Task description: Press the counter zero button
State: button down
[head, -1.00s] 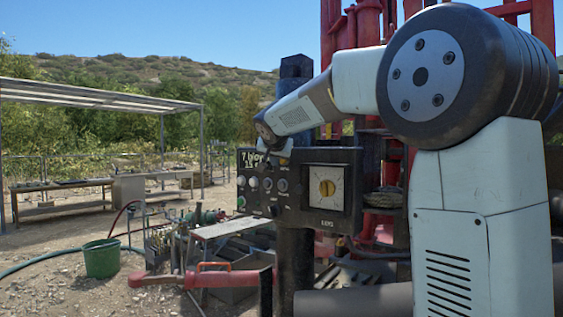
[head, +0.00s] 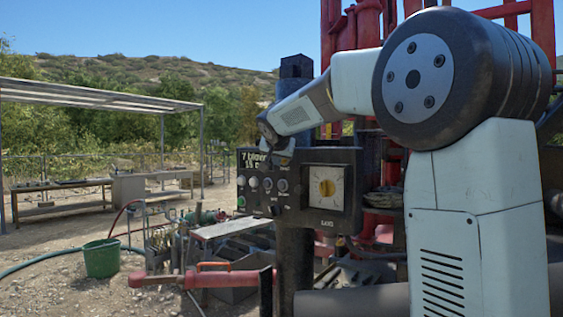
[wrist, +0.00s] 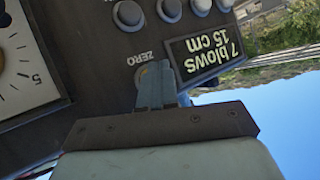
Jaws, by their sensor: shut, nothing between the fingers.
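The black control panel (head: 300,213) stands in the middle of the head view, with a display reading "7 blows 15 cm" (wrist: 206,47), upside down in the wrist view. The ZERO label (wrist: 140,58) is beside my fingertips. The zero button (wrist: 141,76) is mostly hidden behind my fingers; only a grey edge shows. My gripper (wrist: 156,72) is shut and empty, its tips over the button. I cannot tell whether they touch or push it. In the head view, my gripper (head: 284,158) is small and partly hidden by the wrist, at the panel's top.
Several round knobs (wrist: 128,14) sit beside the display. A square dial (head: 327,188) is on the panel's right. Red rig pipes (head: 368,20) rise behind my arm. A green bucket (head: 102,258) and a bench (head: 65,188) stand to the left on open gravel.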

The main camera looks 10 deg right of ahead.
jog(key=shift+w+d, duration=0.3)
jog(key=shift+d, duration=0.05)
dwell(0.7)
dwell(0.4)
jog(key=shift+s+a, duration=0.65)
jog(key=shift+a, duration=0.1)
jog(key=shift+s+a, duration=1.65)
jog(key=shift+a, duration=0.2)
